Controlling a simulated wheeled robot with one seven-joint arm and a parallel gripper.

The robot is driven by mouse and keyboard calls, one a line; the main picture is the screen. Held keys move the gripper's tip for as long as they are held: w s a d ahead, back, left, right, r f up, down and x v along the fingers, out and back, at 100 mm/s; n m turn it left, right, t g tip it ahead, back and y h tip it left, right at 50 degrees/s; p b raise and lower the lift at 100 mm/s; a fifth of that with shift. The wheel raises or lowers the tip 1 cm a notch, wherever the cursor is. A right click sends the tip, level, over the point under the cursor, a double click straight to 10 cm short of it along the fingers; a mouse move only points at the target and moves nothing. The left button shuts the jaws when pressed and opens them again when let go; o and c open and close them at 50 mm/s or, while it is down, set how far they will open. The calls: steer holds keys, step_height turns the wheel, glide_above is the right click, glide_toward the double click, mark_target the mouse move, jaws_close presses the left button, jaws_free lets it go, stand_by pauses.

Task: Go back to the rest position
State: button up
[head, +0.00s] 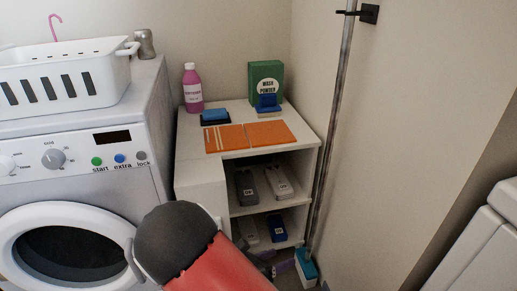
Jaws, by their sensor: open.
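A red and dark grey link of my own arm, with a rounded dark joint, rises from the bottom middle of the head view, in front of the washing machine and the shelf unit. My gripper cannot be made out in this view. Small grey and purple shapes (284,267) show low beside the shelf unit, partly behind my arm; I cannot tell what they are.
A washing machine (110,185) with a white basket (65,80) stands left. The shelf unit (245,112) holds a pink bottle (193,92), green wash powder box (266,76) and orange cloth (250,136). A pole (332,130) stands by the right wall.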

steer(key=s+d+r+m+g+y, duration=0.35)
steer(key=d+r+m, duration=0.2)
steer(key=m, duration=0.25)
steer(key=s+d+r+m+g+y, duration=0.35)
steer(key=r+m, duration=0.25)
steer(key=m, duration=0.2)
steer(key=s+r+m+t+y, duration=0.2)
steer(key=s+r+m+y, duration=0.1)
steer(key=r+m, duration=0.3)
steer(key=s+d+r+m+t+y, duration=0.1)
steer(key=s+r+m+t+y, duration=0.1)
steer(key=s+r+m, duration=0.3)
step_height(320, 180, up, 2)
steer(key=m, duration=0.3)
steer(key=shift+s+d+r+t+y+p, duration=0.2)
steer(key=shift+s+t+y+p, duration=0.1)
steer(key=shift+s+y, duration=0.1)
